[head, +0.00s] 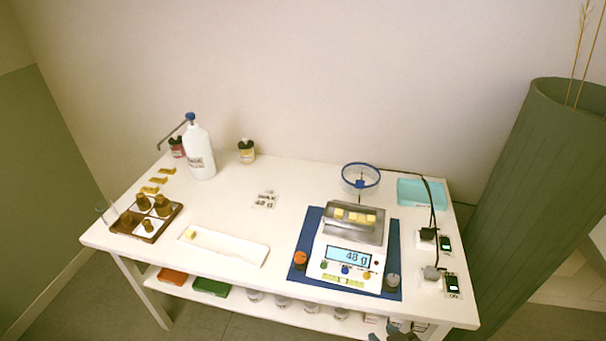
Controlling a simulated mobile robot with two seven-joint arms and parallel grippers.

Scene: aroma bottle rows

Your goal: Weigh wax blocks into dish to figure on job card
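The job card (264,200) lies mid-table and seems to read "WAX 48 g". The scale (322,262) stands on a blue mat (310,228) at the right, and its display (348,257) reads 48 g. A grey metal dish (355,233) sits on the scale with several pale yellow wax blocks (355,216) in it. A long white tray (235,250) lies left of the scale, with one wax block (191,234) at its left end. My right gripper (400,333) shows only partly at the bottom edge, below the table front; its fingers are unclear. My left gripper is out of view.
A brown rack (160,227) of bottles stands at the left. A white pump bottle (199,155) and small jars (247,151) stand behind. A blue-rimmed bowl (361,178), teal tray (420,192) and cabled plugs (430,272) are right. The table middle is mostly clear.

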